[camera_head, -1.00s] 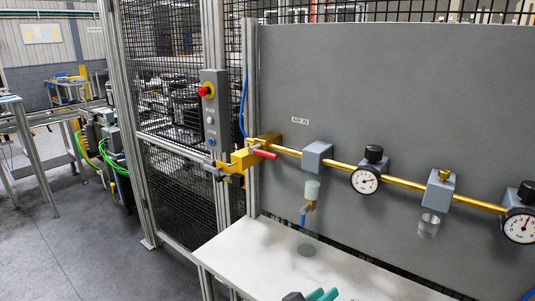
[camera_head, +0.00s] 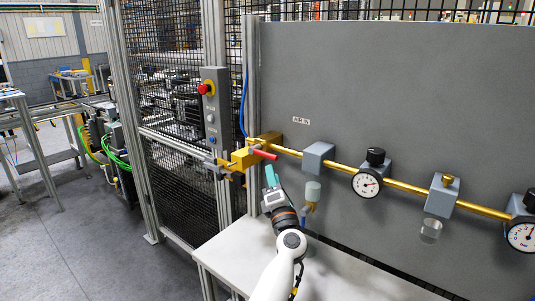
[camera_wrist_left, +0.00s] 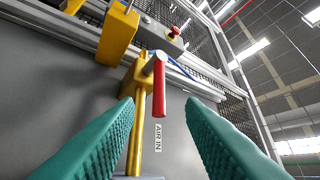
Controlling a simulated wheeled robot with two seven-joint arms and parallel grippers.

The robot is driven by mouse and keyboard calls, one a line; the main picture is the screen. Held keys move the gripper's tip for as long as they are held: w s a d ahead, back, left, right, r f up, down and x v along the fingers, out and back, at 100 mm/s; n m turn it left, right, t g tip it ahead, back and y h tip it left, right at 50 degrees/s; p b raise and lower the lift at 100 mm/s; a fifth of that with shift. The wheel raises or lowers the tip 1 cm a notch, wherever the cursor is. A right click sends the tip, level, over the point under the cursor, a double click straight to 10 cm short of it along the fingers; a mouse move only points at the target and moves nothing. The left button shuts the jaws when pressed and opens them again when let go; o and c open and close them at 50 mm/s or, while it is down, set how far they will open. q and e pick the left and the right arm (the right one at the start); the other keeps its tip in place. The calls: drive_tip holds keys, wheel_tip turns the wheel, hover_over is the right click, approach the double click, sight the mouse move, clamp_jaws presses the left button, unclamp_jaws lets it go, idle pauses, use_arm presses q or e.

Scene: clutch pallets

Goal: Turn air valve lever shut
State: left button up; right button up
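The air valve lever (camera_head: 264,154) has a red handle and sits on the brass pipe near the yellow block at the pipe's left end. It lies nearly along the pipe. In the left wrist view the red lever (camera_wrist_left: 159,88) hangs down beside the brass pipe. My left gripper (camera_head: 270,176) is just below the lever in the head view. Its teal ridged fingers (camera_wrist_left: 158,135) are spread wide, with the lever ahead between them and not touched. My right gripper is not in view.
Gauges (camera_head: 366,184) and grey blocks line the pipe to the right. The white table (camera_head: 225,250) below is mostly clear.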

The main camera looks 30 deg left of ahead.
sight(267, 156)
use_arm(q)
drive_tip(key=p+x, duration=0.1)
drive_tip(key=x, duration=0.7)
drive_tip(key=shift+w+a+p, duration=0.15)
drive_tip(key=shift+w+p, duration=0.1)
drive_tip(key=shift+p, duration=0.05)
clamp_jaws()
